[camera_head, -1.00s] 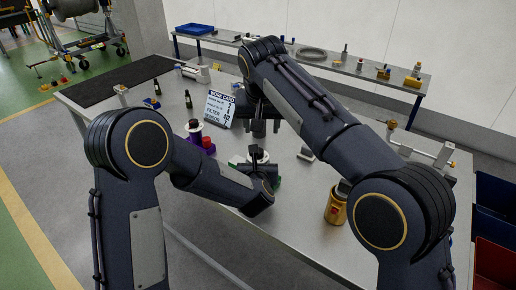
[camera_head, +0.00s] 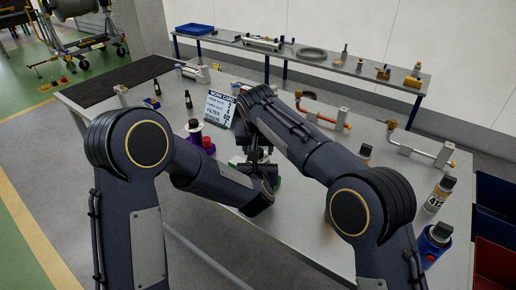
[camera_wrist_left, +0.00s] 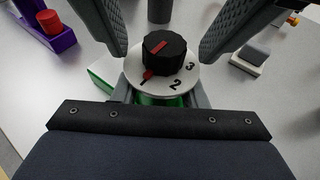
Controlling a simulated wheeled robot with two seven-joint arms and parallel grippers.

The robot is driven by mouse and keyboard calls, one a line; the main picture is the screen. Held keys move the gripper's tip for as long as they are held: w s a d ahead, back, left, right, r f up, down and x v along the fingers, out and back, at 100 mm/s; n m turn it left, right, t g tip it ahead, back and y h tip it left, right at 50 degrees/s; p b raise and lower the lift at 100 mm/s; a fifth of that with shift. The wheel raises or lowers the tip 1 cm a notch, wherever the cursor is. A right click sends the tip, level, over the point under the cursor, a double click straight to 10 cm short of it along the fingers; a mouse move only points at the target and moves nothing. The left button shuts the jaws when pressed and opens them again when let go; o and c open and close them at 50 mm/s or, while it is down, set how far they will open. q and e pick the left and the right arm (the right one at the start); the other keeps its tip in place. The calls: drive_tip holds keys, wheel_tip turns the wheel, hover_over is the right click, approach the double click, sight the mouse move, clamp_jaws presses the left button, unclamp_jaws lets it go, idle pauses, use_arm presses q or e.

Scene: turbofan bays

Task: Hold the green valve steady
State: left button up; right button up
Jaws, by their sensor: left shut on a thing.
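The green valve (camera_wrist_left: 160,99) stands on the table with a white dial (camera_wrist_left: 178,82), numbers 2 and 3, and a black knob (camera_wrist_left: 165,52) with a red mark. My left gripper (camera_wrist_left: 161,96) is shut on its green body, one finger on each side below the dial. My right gripper (camera_wrist_left: 162,58) comes from above; its two textured fingers are apart on either side of the knob with gaps visible. In the head view my left gripper (camera_head: 262,174) and right gripper (camera_head: 256,152) hide most of the valve; a little green (camera_head: 278,183) shows.
A purple holder (camera_head: 208,150) with a red cylinder (camera_head: 207,142) stands left of the valve. A work card (camera_head: 219,108) stands behind.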

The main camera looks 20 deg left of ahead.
drive_tip(key=c, duration=1)
drive_tip(key=n, duration=0.2)
drive_tip(key=n+y, duration=0.1)
drive_tip(key=n, duration=0.1)
drive_tip(key=shift+d+n+g+y, duration=0.15)
drive_tip(key=shift+n+g+y, duration=0.15)
drive_tip(key=shift+g, duration=0.1)
drive_tip(key=o, duration=1)
drive_tip(key=v, duration=1.2)
drive_tip(key=shift+w, duration=0.1)
